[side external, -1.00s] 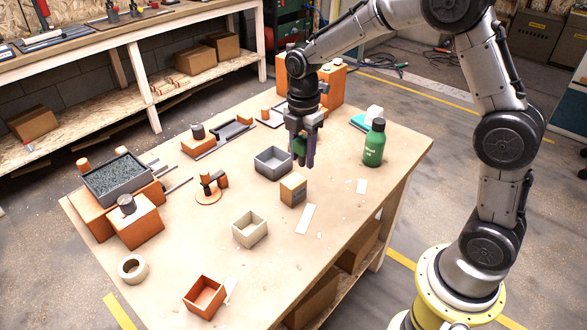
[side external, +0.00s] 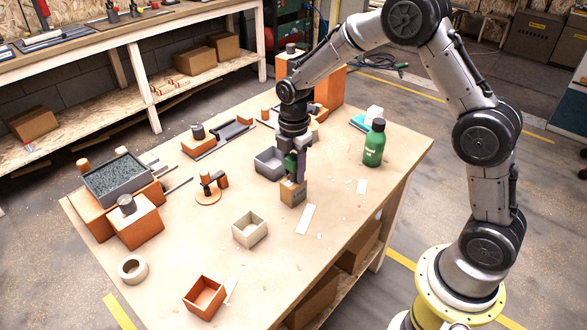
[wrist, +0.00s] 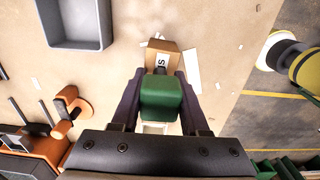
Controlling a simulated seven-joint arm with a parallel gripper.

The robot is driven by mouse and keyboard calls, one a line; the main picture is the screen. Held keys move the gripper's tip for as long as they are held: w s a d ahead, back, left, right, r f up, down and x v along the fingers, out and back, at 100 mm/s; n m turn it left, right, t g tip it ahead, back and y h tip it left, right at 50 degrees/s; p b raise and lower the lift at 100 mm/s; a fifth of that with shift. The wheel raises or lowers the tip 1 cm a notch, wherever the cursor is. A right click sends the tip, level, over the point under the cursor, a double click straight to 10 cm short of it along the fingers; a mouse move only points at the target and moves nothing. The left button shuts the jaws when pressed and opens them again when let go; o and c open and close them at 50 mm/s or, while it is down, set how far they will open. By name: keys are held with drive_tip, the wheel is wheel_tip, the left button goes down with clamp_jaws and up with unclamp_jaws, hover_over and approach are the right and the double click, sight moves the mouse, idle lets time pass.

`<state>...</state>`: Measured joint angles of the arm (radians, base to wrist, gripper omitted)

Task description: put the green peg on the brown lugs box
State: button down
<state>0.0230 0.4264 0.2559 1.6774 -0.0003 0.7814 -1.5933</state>
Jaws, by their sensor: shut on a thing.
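My gripper (side external: 294,180) is shut on the green peg (wrist: 162,98), which sits between its dark purple fingers in the wrist view. The side view shows only a sliver of green (side external: 290,162) beside a finger. The brown lugs box (side external: 292,195) is a small closed tan box on the table. My fingertips are right at its top in the side view. In the wrist view the box (wrist: 152,51) shows a label with an "S" just beyond the peg, which hides part of it. I cannot tell whether the peg touches the box.
A grey bin (side external: 268,167) stands close behind the box, left of my gripper. A cream bin (side external: 249,232) and an orange bin (side external: 205,297) are nearer the front. A green bottle (side external: 374,147) stands to the right. White paper scraps (side external: 306,219) lie beside the box.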

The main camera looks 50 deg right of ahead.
sight(294, 157)
drive_tip(key=shift+c, duration=2.1)
unclamp_jaws()
wheel_tip(294, 157, up, 12)
drive_tip(key=shift+r, duration=0.2)
drive_tip(key=s+r+m+t, duration=0.2)
drive_tip(key=s+r+m, duration=0.35)
drive_tip(key=s, duration=0.25)
drive_tip(key=s+a+m+t, duration=0.1)
drive_tip(key=s+m+t, duration=0.2)
drive_tip(key=s+m, duration=0.9)
drive_tip(key=s, duration=0.7)
drive_tip(key=shift+s+r+t, duration=0.25)
drive_tip(key=shift+s+t, duration=0.05)
drive_tip(key=shift+m, duration=0.25)
